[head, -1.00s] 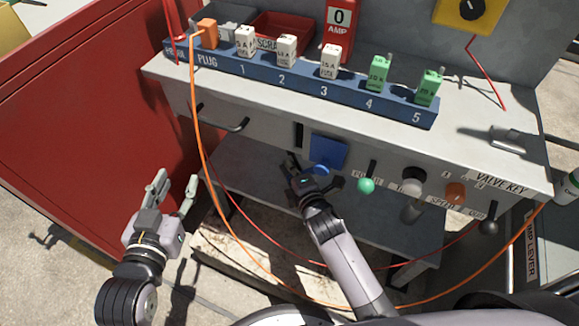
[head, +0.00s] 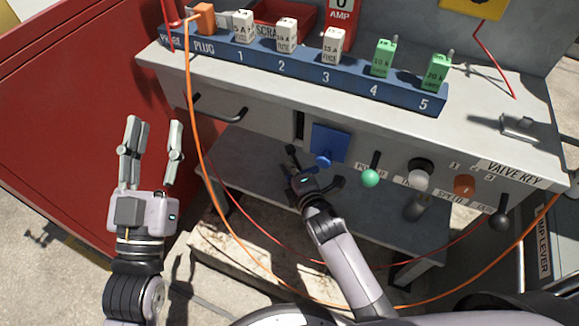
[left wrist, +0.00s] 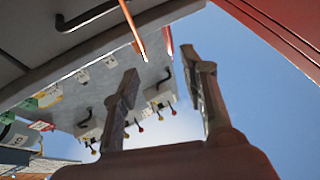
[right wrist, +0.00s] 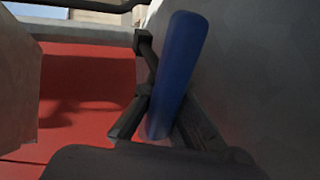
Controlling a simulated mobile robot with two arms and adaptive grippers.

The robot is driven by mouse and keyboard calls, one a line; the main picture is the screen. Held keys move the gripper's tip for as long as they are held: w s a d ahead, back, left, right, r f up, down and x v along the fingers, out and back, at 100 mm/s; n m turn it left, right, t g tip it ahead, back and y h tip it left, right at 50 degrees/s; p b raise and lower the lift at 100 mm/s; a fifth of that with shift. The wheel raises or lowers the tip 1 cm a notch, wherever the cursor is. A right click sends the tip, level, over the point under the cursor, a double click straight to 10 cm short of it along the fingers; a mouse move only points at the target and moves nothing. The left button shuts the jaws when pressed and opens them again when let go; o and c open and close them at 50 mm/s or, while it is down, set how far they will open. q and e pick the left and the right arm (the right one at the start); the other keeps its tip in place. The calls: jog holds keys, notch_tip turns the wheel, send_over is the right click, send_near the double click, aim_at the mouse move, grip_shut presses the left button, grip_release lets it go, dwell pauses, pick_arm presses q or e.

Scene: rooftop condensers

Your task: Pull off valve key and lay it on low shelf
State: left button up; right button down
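A blue square plate (head: 329,142) with a blue round stub sits on the grey bench front. It shows as a blue slab (right wrist: 175,75) in the right wrist view. A "VALVE KEY" label (head: 515,175) is at the right of the front; I cannot tell for sure which part is the key. My right gripper (head: 313,167) is open just below and left of the plate, its fingers either side of the slab in the wrist view; contact is unclear. The low shelf (head: 375,220) is a grey board under the bench. My left gripper (head: 152,135) is open and empty, left of the bench.
A green knob (head: 370,178), grey knob (head: 420,168), orange knob (head: 464,185) and black ball lever (head: 500,218) stick out right of the plate. An orange cable (head: 213,190) hangs before the shelf. A red panel (head: 80,120) stands left.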

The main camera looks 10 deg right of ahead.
pick_arm(q)
jog(key=shift+s+a+r+t+h+b, duration=0.1)
jog(key=shift+s+r+t+h+b, duration=0.05)
jog(key=shift+s+r+t, duration=0.5)
jog(key=shift+s+d+r+t+h+b, duration=0.1)
jog(key=shift+s+r+t+b, duration=0.1)
jog(key=shift+s+r+t, duration=0.45)
jog(key=shift+s+a+r+t+h+b, duration=0.15)
jog(key=shift+r+t, duration=0.25)
jog(key=shift+r, duration=0.45)
pick_arm(e)
jog(key=shift+f, duration=0.45)
jog(key=c, duration=2.4)
grip_release()
pick_arm(q)
jog(key=shift+s, duration=0.1)
pick_arm(e)
jog(key=c, duration=1.7)
grip_release()
jog(key=shift+f, duration=0.1)
jog(key=shift+s, duration=0.1)
jog(key=shift+f, duration=0.1)
jog(key=shift+s, duration=0.2)
jog(key=v, duration=1.1)
jog(key=shift+s+r, duration=0.15)
jog(key=shift+r, duration=0.35)
